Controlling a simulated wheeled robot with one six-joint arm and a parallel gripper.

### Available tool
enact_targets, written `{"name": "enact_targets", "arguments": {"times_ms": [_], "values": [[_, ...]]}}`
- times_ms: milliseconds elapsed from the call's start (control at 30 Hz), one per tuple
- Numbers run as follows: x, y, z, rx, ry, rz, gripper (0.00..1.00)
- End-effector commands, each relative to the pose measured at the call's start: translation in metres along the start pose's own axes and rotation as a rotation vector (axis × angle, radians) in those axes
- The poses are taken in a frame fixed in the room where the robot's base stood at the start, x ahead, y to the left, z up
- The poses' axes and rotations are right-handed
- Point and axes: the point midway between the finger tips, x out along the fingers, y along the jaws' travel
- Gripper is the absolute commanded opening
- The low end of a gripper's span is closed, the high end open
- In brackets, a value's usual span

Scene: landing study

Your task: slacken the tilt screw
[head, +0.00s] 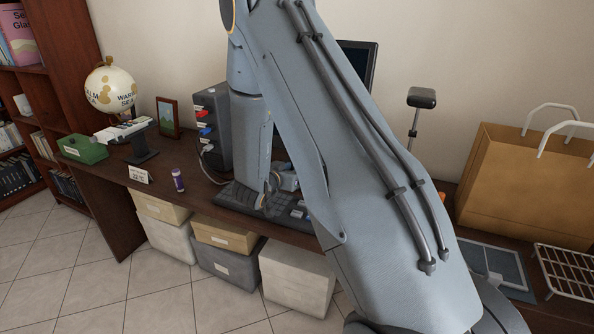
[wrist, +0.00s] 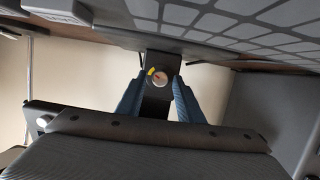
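My gripper (wrist: 159,84) is open, with one blue-grey finger on each side of the screw in the picture. A gap shows between each finger and the screw head. I cannot tell how far the fingertips are from it in depth. In the head view the screw is hidden, and my arm covers most of the monitor (head: 358,60).
The desk holds a keyboard (head: 245,198), a dark tower with coloured parts (head: 212,120), a globe (head: 110,88) and a purple tube (head: 178,180) to the left. A paper bag (head: 525,185) and wire rack (head: 568,272) stand right. Boxes fill the space below.

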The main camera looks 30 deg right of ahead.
Motion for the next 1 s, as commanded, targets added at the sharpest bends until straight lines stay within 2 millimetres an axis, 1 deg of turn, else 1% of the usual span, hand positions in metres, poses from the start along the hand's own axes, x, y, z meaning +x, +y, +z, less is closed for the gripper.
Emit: {"name": "enact_targets", "arguments": {"times_ms": [100, 567, 667, 900, 1000], "values": [[0.007, 0.000, 0.000, 0.001, 0.001, 0.000, 0.34], [0.006, -0.001, -0.001, 0.000, 0.001, -0.001, 0.34], [0.003, -0.001, 0.000, 0.000, 0.000, -0.002, 0.34], [-0.013, -0.001, 0.004, -0.001, 0.001, -0.003, 0.34], [-0.017, -0.001, 0.006, 0.000, 0.001, -0.002, 0.34]]}}
